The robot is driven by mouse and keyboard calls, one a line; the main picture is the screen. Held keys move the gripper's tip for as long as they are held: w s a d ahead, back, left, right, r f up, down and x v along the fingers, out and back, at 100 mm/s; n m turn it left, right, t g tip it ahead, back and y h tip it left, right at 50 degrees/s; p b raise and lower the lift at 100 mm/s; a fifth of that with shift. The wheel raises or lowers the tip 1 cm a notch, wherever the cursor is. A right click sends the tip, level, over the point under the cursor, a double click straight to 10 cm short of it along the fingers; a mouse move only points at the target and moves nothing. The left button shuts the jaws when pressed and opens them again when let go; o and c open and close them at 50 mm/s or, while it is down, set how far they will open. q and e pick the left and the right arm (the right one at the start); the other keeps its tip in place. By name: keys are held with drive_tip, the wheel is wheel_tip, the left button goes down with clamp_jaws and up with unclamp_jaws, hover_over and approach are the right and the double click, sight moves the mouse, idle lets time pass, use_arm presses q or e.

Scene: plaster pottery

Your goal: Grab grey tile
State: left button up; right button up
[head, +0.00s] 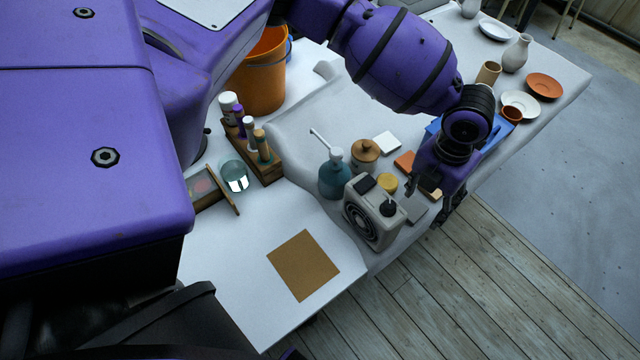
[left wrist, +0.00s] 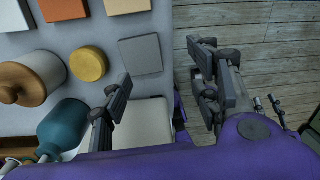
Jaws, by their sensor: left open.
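The grey tile (head: 416,212) lies flat near the table's front edge, partly hidden by other things in the head view. It shows whole as a flat grey square in the left wrist view (left wrist: 140,54). My left gripper (head: 430,202) is open and empty above the table edge. In the left wrist view its two fingers (left wrist: 162,66) are spread, one over the table and one over the floor side, with the tile a little beyond the left fingertip. The tile is not between the fingers. My right gripper is not in view.
Orange (left wrist: 63,9) and beige (left wrist: 127,5) tiles lie nearby. Wooden floor (head: 470,270) drops beyond the edge.

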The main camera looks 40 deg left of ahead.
sight(409, 210)
use_arm(q)
drive_tip(key=shift+w+a+r+y, duration=0.15)
drive_tip(key=shift+w+a+r, duration=0.15)
drive_tip(key=shift+a, duration=0.3)
drive_tip(key=shift+w+a+r+y, duration=0.15)
drive_tip(key=shift+w+a+r, duration=0.15)
drive_tip(key=shift+a, duration=0.25)
drive_tip(key=f, duration=0.5)
drive_tip(key=s+f, duration=0.1)
drive_tip(key=f, duration=0.1)
drive_tip(key=shift+s+f, duration=0.1)
drive_tip(key=shift+f, duration=0.25)
drive_tip(key=shift+r, duration=0.1)
drive_tip(key=c, duration=1)
